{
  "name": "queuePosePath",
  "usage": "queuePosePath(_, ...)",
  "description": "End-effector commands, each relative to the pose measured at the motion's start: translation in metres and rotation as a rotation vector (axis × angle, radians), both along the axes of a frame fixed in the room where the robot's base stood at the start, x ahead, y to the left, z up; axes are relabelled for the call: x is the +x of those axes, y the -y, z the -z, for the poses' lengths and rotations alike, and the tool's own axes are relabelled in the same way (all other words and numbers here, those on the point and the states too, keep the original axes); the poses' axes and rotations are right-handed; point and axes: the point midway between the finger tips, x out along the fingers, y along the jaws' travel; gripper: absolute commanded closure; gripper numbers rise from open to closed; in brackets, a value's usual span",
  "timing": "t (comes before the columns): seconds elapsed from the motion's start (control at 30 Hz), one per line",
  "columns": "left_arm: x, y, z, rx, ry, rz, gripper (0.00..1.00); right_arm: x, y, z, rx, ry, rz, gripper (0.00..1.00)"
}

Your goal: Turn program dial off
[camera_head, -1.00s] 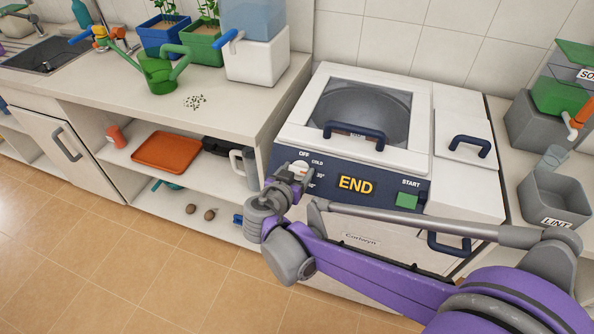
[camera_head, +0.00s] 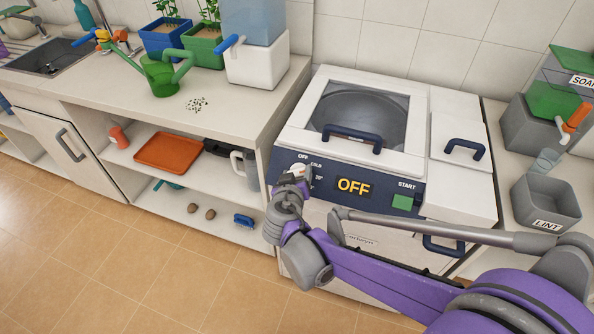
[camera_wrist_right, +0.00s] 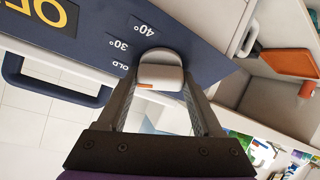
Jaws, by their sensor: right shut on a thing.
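The washing machine (camera_head: 385,155) stands at the right with its lid closed. Its dark blue panel shows OFF in yellow on the display (camera_head: 353,187). The white program dial (camera_head: 299,169) sits at the panel's left, with OFF and COLD marked beside it. In the right wrist view the dial (camera_wrist_right: 160,72) has an orange mark and lies between my fingers. My right gripper (camera_head: 295,180) is shut on the dial and partly covers it in the head view; its fingers show in the right wrist view (camera_wrist_right: 160,95). My left gripper is not in view.
A green start button (camera_head: 402,202) is at the panel's right. A grey lint bin (camera_head: 546,200) stands right of the machine. A counter (camera_head: 225,105) with a green watering can (camera_head: 160,76) is at the left. Shelves below hold an orange tray (camera_head: 167,153).

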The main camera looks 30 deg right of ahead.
Motion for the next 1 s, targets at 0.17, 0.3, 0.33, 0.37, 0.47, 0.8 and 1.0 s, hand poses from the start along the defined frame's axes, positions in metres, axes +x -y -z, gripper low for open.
queuePosePath(0.17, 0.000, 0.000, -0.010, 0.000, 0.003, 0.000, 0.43, -0.001, 0.001, -0.002, -0.076, -0.088, -0.116, 0.88)
queuePosePath(0.3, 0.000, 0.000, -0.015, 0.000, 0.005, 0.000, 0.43, -0.001, 0.002, -0.002, -0.135, -0.159, -0.210, 0.88)
queuePosePath(0.33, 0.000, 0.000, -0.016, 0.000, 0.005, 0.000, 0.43, -0.001, 0.002, -0.002, -0.148, -0.174, -0.230, 0.88)
queuePosePath(0.37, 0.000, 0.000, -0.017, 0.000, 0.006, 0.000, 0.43, -0.001, 0.002, -0.002, -0.161, -0.189, -0.249, 0.88)
queuePosePath(0.47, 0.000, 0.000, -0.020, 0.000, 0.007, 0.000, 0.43, -0.001, 0.002, -0.002, -0.204, -0.241, -0.316, 0.88)
queuePosePath(0.8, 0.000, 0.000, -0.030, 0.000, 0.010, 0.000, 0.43, 0.000, 0.002, -0.002, -0.347, -0.409, -0.538, 0.88)
queuePosePath(1.0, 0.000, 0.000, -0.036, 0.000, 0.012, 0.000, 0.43, 0.000, 0.002, -0.003, -0.417, -0.491, -0.646, 0.88)
